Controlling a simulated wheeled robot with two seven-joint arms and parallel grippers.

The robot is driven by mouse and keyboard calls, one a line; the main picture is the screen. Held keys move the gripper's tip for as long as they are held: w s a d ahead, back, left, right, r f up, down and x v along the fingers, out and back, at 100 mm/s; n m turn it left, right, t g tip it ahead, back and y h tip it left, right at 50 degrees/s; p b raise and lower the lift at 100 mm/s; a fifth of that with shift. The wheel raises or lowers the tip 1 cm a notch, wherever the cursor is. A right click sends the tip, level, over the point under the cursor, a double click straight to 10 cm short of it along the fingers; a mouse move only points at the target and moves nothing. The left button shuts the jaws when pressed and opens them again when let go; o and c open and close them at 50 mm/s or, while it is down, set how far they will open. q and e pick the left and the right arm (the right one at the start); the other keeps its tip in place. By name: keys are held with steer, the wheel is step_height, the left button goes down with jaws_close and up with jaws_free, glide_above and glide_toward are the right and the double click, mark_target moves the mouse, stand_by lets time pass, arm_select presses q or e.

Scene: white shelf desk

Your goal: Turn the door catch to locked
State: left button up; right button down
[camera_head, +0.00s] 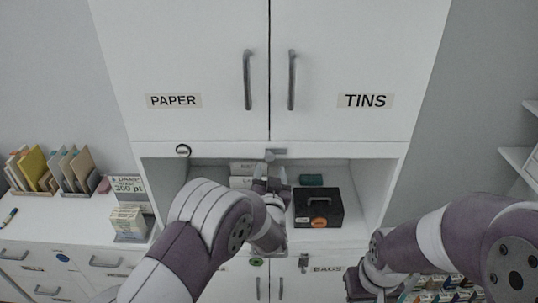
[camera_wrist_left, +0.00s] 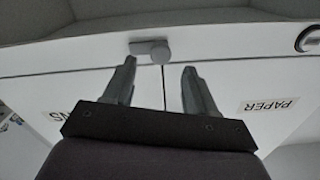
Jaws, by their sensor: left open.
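The door catch (camera_head: 276,153) is a small grey bar with a round knob, on the white rail just below the PAPER and TINS doors, near the gap between them. It also shows upside down in the left wrist view (camera_wrist_left: 150,49), with its bar lying horizontal. My left gripper (camera_head: 270,172) is just below the catch in the head view, its fingers open and pointing up. In the left wrist view the open fingers (camera_wrist_left: 159,66) have nothing between them, and the catch lies beyond their tips, apart from them. My right arm shows at the lower right, but its fingers do not.
Two door handles (camera_head: 248,80) hang above. A round ring (camera_head: 183,150) is on the rail at left. File holders (camera_head: 72,170) stand on the left counter.

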mark_target(270, 159)
arm_select(q)
steer(key=w+p, duration=0.1)
steer(key=w, duration=0.3)
steer(key=shift+w+a, duration=0.1)
steer(key=shift+w, duration=0.15)
steer(key=shift+w+f, duration=0.1)
steer(key=shift+w, duration=0.35)
steer(key=shift+s, duration=0.1)
